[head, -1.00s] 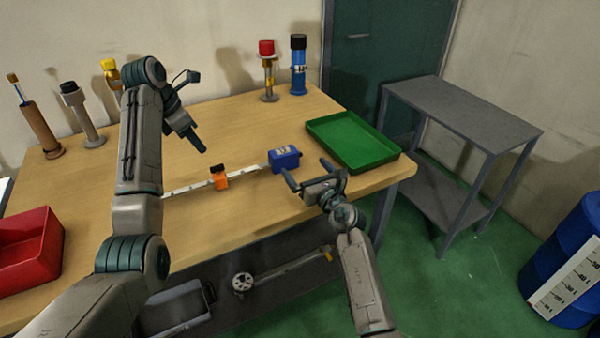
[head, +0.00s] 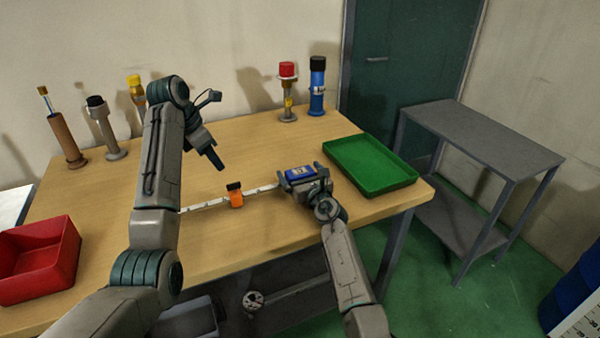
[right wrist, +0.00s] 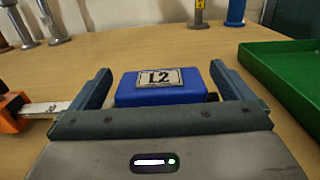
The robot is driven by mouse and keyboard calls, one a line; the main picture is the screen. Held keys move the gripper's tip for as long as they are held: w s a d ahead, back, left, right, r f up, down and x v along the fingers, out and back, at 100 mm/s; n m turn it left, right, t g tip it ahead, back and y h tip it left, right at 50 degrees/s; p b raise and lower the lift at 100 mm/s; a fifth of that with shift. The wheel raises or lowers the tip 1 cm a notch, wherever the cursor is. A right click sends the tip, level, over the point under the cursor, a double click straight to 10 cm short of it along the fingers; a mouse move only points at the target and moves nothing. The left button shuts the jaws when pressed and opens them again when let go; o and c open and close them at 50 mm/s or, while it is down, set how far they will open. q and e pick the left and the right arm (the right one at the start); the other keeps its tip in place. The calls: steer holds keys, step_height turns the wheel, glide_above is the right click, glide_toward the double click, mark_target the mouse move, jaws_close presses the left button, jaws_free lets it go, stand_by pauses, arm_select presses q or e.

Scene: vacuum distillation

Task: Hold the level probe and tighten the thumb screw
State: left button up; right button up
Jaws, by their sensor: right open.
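The level probe lies flat on the table: a white marked rod (head: 205,204) with a blue block (head: 301,172) at its right end and an orange slider (head: 236,200) with a dark top on the rod. In the right wrist view the blue block (right wrist: 160,90) bears an "L2" label and a small dark knob at its right side. My right gripper (head: 304,174) is open, its fingers on either side of the blue block with a gap at each side. My left gripper (head: 216,158) hangs above the table behind the rod; its jaw opening is not clear.
A green tray (head: 384,188) stands right of the block, close to my right gripper. A red bin (head: 40,258) is at the front left. Several capped cylinders, including a blue one (head: 317,88), stand along the back. A grey side table (head: 485,145) is at the right.

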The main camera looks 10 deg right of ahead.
steer(key=shift+w+a, duration=0.1)
steer(key=shift+w, duration=0.2)
steer(key=shift+c, duration=0.4)
